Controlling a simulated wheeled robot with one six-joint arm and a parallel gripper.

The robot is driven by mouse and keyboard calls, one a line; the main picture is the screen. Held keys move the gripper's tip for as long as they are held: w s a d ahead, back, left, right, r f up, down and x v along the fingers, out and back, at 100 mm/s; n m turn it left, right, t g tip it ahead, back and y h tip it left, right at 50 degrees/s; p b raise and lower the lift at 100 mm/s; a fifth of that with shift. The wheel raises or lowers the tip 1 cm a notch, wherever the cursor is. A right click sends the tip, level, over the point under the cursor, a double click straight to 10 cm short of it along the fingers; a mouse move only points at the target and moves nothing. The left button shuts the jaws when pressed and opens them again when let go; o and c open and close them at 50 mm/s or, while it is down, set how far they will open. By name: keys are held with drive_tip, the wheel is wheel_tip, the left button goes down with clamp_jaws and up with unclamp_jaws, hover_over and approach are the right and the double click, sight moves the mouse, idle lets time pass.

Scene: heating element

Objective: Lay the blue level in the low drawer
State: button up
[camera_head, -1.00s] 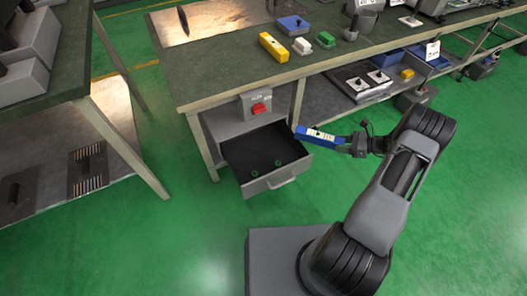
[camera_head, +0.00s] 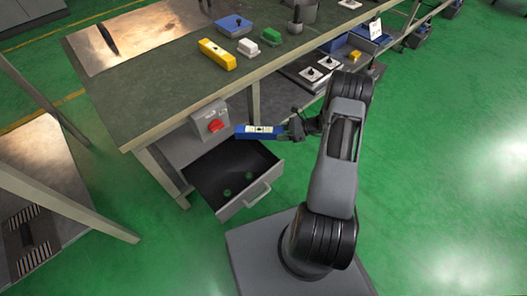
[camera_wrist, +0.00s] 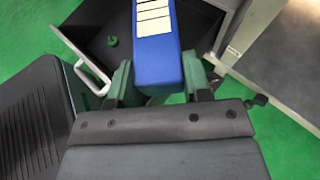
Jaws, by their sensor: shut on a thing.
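The blue level (camera_head: 258,131) has a pale label on its face and is held out level beyond my gripper (camera_head: 287,130). In the wrist view the level (camera_wrist: 157,50) sits between the two fingers of my gripper (camera_wrist: 158,84), which is shut on its near end. The low drawer (camera_head: 262,192) is pulled open under the workbench, with a dark inside and two small green round things in it. In the head view the level appears above the drawer's back right part. In the wrist view the drawer (camera_wrist: 85,45) lies below and beyond the level.
A grey box with a red switch (camera_head: 214,125) sits just above the drawer, close to the level. Green floor is free to the right.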

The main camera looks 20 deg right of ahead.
drive_tip(key=a+f+b, duration=0.4)
drive_tip(key=a+f, duration=0.2)
drive_tip(key=f, duration=0.3)
drive_tip(key=shift+w+a+f+b, duration=0.2)
drive_tip(key=shift+w+f+b, duration=0.1)
drive_tip(key=shift+w, duration=0.15)
drive_tip(key=shift+f+b, duration=0.3)
drive_tip(key=o, duration=1)
drive_tip(key=shift+r, duration=0.1)
drive_tip(key=shift+o, duration=0.2)
